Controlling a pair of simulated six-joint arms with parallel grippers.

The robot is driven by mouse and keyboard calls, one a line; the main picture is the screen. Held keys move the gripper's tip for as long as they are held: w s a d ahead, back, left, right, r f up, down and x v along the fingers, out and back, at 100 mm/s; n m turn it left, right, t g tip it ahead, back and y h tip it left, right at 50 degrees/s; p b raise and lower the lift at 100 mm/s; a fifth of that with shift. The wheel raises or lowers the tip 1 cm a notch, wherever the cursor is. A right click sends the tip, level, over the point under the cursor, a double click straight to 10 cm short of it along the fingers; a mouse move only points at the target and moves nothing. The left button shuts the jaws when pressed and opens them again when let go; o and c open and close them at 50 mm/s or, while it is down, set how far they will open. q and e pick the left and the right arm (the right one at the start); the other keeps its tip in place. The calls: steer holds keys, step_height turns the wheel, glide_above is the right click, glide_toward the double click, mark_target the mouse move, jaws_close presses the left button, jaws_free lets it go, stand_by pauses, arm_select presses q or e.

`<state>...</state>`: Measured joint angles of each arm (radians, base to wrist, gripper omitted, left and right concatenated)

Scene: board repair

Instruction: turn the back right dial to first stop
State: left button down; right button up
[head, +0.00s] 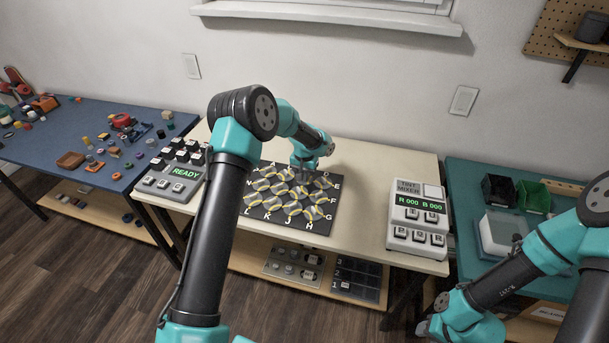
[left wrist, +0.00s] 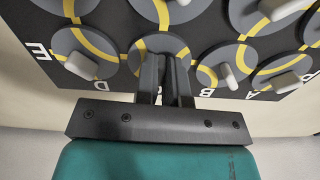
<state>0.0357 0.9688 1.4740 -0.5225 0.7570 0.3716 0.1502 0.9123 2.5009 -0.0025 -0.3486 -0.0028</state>
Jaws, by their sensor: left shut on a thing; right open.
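The dark board (head: 250,213) carries round grey dials with yellow track lines and pale knobs, with letters along its edges. The back right dial (head: 322,183) is beside letters D and E; in the left wrist view it (left wrist: 80,52) is at the left, its knob apart from my gripper. My left gripper (head: 304,171) reaches down at the board's back edge. In the left wrist view my left gripper (left wrist: 165,65) is shut on the knob of the neighbouring dial (left wrist: 148,45), between D and B; its fingers hide that knob. My right gripper (head: 428,327) is open and empty, low at the right.
A READY keypad box (head: 170,184) stands left of the board. A TINT MIXER box (head: 419,222) stands right of it. The pale table top (head: 365,195) is clear between board and mixer. Side tables hold loose parts and bins.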

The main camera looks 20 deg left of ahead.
arm_select(q)
steer(key=m, duration=0.4)
steer(key=shift+m, duration=0.3)
steer(key=shift+a+m, duration=0.1)
steer(key=shift+m, duration=1.6)
steer(key=c, duration=1.2)
jaws_free()
steer(key=shift+r, duration=0.1)
step_height(320, 180, up, 17)
steer(key=shift+r, duration=0.15)
